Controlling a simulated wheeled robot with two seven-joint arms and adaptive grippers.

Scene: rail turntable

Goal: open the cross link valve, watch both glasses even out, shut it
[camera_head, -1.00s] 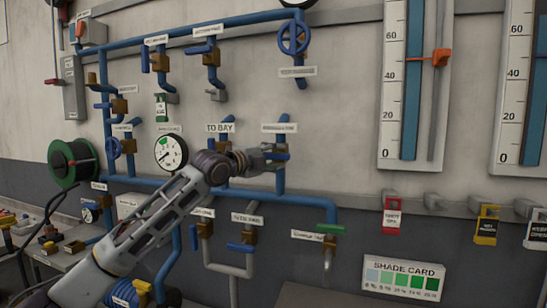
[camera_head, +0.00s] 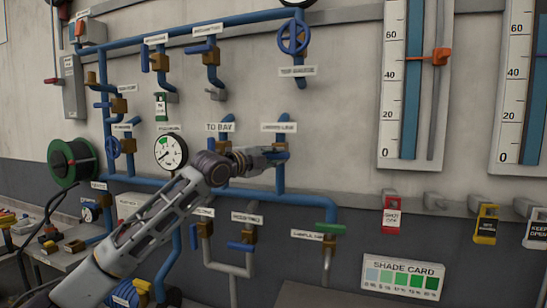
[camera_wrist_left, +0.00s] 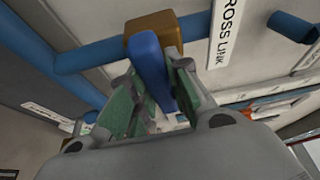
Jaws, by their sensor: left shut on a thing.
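My left gripper (camera_head: 275,155) reaches the cross link valve on the wall pipes. In the left wrist view its green-padded fingers (camera_wrist_left: 150,105) are shut on the valve's blue lever (camera_wrist_left: 150,65). The lever joins a brass body (camera_wrist_left: 152,28) on a blue pipe and lies across that pipe. The "CROSS LINK" label (camera_wrist_left: 223,35) is beside it; the label also shows in the head view (camera_head: 279,127). The two glasses, left (camera_head: 411,90) and right (camera_head: 535,110), have blue columns running beyond the picture's top, so their levels are hidden. My right gripper is not in view.
Other valves, pipes and a round gauge (camera_head: 171,152) surround my left arm. A green-handled valve (camera_head: 330,230) is below right. An orange pointer (camera_head: 440,57) is beside the left glass. Tags (camera_head: 391,216) hang below the glasses, and a shade card (camera_head: 403,277) stands lower right.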

